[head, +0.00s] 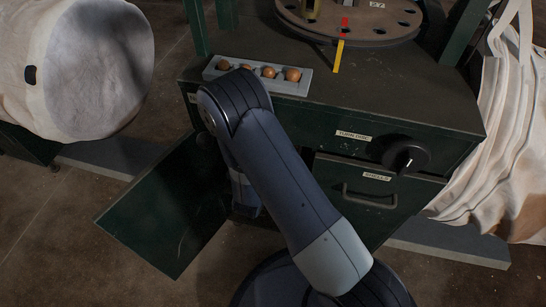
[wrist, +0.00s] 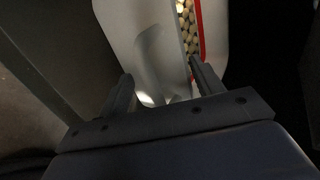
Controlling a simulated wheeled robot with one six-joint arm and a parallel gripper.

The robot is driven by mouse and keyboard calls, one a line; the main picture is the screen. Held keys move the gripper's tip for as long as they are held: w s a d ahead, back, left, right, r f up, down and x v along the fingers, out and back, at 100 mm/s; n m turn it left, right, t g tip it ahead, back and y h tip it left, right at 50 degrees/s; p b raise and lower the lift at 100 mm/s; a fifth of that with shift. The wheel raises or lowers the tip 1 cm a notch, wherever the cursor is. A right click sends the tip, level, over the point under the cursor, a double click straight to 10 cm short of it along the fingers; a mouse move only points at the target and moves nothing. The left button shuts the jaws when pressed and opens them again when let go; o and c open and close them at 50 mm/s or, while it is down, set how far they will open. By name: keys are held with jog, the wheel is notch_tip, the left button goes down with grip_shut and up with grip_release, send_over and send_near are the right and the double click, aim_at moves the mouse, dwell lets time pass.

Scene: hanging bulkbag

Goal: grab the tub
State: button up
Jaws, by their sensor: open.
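A pale tub (wrist: 135,25) fills the upper middle of the wrist view. It has a red stripe and a strip of round tan shapes on its right side. My gripper (wrist: 161,69) is open, with one finger to the left of the tub's lower part and one to the right. I cannot tell whether either finger touches it. In the head view my arm reaches down by the open cabinet door, and both the gripper and the tub are hidden.
The cabinet door (head: 165,212) stands open at left. A "SHELLS" drawer (head: 370,197) and "TURN DISC" knob (head: 406,155) are right of my arm. A tray (head: 291,88) of brown nuts and a holed disc (head: 345,27) are on top. Bulk bags (head: 100,65) flank the cabinet.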

jog(key=shift+w+d+f, duration=0.1)
jog(key=shift+w, duration=0.05)
jog(key=shift+c, duration=0.4)
jog(key=shift+f, duration=0.15)
grip_shut()
